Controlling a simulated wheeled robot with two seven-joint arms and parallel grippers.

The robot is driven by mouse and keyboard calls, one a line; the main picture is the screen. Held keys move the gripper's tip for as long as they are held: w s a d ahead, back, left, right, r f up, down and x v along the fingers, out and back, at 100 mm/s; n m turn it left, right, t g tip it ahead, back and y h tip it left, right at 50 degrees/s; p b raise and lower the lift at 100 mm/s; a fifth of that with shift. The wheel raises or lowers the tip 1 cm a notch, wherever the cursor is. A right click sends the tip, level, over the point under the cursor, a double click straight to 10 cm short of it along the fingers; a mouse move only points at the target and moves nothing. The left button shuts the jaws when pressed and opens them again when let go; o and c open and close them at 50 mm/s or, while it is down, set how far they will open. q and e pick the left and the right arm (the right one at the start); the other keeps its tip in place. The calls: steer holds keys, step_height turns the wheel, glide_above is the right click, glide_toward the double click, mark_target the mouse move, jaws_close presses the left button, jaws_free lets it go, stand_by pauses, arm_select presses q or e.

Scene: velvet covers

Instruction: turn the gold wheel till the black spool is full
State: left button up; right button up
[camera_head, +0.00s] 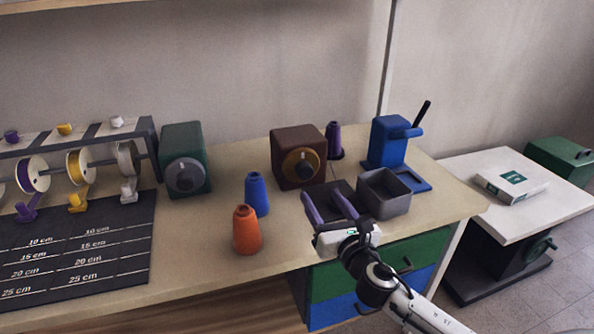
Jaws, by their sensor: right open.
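The gold wheel (300,163) is a round dial with a dark knob, on the front of a dark brown box (284,140) at the back middle of the bench. My right gripper (328,206) is open, with its two purple fingers apart and nothing seen between them. It is in front of the brown box, to the lower right of the gold wheel and apart from it. A purple thread cone (334,138) stands on a dark base just right of the box. I cannot pick out a black spool for sure. My left gripper is out of view.
A grey open bin (384,194) is right of my right gripper, before a blue device (388,142) with a black handle. Orange (246,230) and blue (257,193) cones stand left. A green box (184,150) and ribbon rack (98,150) are farther left, behind a dark mat (80,245).

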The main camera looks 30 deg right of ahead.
mark_target(307, 175)
steer(key=shift+r+x, duration=0.2)
steer(key=shift+x, duration=0.75)
steer(key=x, duration=0.7)
steer(key=shift+w, duration=0.6)
steer(key=shift+w+d+f, duration=0.1)
steer(key=shift+c, duration=0.7)
steer(key=c, duration=0.9)
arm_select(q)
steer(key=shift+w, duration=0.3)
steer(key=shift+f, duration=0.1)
arm_select(e)
steer(key=shift+m, duration=0.3)
